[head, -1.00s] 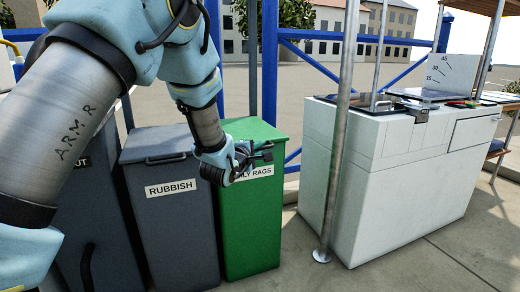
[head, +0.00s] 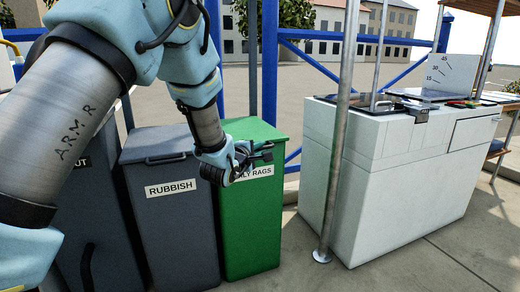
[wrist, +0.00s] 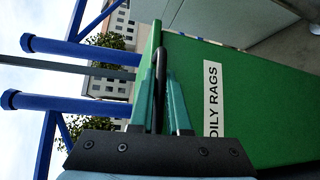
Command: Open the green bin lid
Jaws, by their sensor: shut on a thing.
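The green bin (head: 250,225) stands at the right end of the bin row, labelled "OILY RAGS" in the wrist view. Its green lid (head: 252,129) lies flat and closed on top. My gripper (head: 262,156) is at the front upper edge of this bin, covering part of the label in the head view. In the wrist view my gripper (wrist: 162,88) has its two teal fingers on either side of a dark bar-like lid handle (wrist: 160,62) and is shut on it. The handle's lower part is hidden between the fingers.
A grey bin labelled "RUBBISH" (head: 168,215) stands directly left of the green bin, with another dark bin further left. A metal pole (head: 340,140) and a white cabinet (head: 390,180) stand to the right. Blue railings (head: 315,62) run behind.

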